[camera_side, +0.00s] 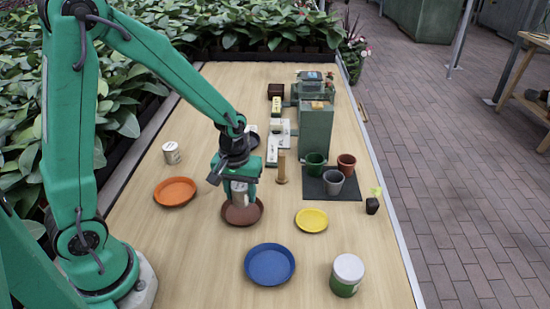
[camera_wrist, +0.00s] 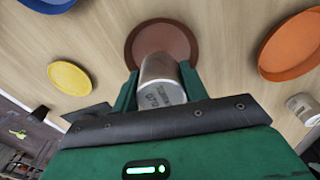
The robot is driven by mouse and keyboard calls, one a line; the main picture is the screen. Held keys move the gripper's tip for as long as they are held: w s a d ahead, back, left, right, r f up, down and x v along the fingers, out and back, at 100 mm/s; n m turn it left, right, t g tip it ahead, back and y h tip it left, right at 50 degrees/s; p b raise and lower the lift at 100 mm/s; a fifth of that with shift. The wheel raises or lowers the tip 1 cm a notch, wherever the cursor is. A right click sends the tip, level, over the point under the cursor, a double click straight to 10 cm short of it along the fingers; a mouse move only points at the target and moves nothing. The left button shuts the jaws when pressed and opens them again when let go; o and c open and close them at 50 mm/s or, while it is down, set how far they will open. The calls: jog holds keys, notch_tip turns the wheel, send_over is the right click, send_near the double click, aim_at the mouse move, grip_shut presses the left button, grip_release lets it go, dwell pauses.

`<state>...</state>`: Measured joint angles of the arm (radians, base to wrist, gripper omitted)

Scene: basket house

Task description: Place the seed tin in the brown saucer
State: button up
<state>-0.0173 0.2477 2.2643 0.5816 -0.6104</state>
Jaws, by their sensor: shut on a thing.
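My gripper (camera_side: 240,186) is shut on a pale grey, printed tin (camera_side: 239,194). In the wrist view the tin (camera_wrist: 161,80) sits between the two green fingers of my gripper (camera_wrist: 160,88). The brown saucer (camera_side: 254,216) lies on the table directly below the gripper. In the wrist view the saucer (camera_wrist: 160,38) shows just beyond the tin, whose far end overlaps the saucer's near part. I cannot tell whether the tin touches the saucer.
An orange saucer (camera_side: 175,192), a yellow saucer (camera_side: 311,220) and a blue saucer (camera_side: 270,264) lie around the brown one. A similar can (camera_side: 172,153) stands behind the orange saucer. A white-lidded green tub (camera_side: 347,275) is front right. Pots on a dark mat (camera_side: 316,188) stand right.

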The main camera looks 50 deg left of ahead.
aim_at(241, 204)
jog(key=shift+f, duration=1.95)
jog(key=shift+f, duration=0.15)
jog(key=o, duration=1)
jog(key=shift+s+d+r, duration=0.1)
jog(key=shift+r, duration=1.95)
jog(key=shift+s+d+r, duration=0.1)
jog(key=shift+r, duration=1.95)
jog(key=shift+s+d+r, duration=0.1)
jog(key=shift+r, duration=1.95)
